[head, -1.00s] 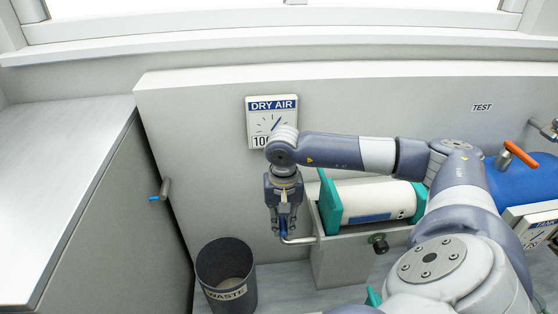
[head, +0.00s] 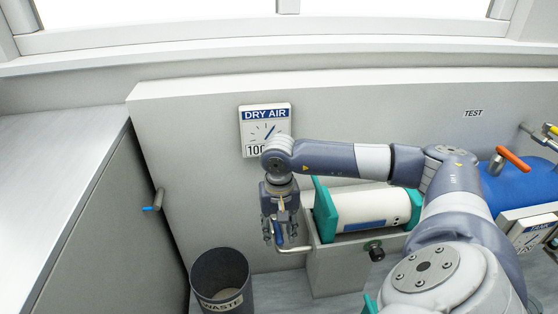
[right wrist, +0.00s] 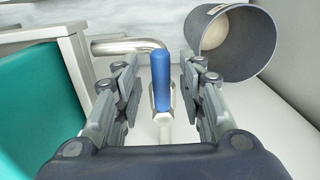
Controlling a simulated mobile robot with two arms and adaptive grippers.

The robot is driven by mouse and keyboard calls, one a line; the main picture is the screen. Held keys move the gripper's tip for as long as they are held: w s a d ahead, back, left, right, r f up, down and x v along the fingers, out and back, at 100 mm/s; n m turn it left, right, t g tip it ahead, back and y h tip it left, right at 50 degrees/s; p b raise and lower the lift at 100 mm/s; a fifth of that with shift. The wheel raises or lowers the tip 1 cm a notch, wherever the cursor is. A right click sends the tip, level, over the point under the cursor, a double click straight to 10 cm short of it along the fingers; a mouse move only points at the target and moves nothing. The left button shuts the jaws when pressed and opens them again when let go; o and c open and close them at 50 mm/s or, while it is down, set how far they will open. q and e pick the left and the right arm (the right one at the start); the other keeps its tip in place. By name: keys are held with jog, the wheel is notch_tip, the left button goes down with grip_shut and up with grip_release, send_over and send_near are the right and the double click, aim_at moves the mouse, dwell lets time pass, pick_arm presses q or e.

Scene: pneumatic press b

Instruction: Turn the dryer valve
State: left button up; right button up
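The dryer valve has a blue lever handle (right wrist: 160,82) on a metal stem, on a bent silver pipe (head: 296,249) beside the white cylinder. In the head view the blue handle (head: 278,233) shows between the fingers of my right gripper (head: 280,238). In the right wrist view my right gripper (right wrist: 161,88) is open, with one finger on each side of the handle and a visible gap on both sides. The gripper points down and partly hides the valve in the head view. My left gripper is not in view.
A white cylinder (head: 372,203) with teal end brackets stands right of the gripper. A dark waste bin (head: 221,277) is on the floor at lower left. The DRY AIR gauge (head: 265,128) is on the panel behind. An orange-handled valve (head: 513,160) is at the right.

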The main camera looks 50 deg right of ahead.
aim_at(279, 234)
notch_tip(279, 234, up, 12)
dwell(0.6)
dwell(0.5)
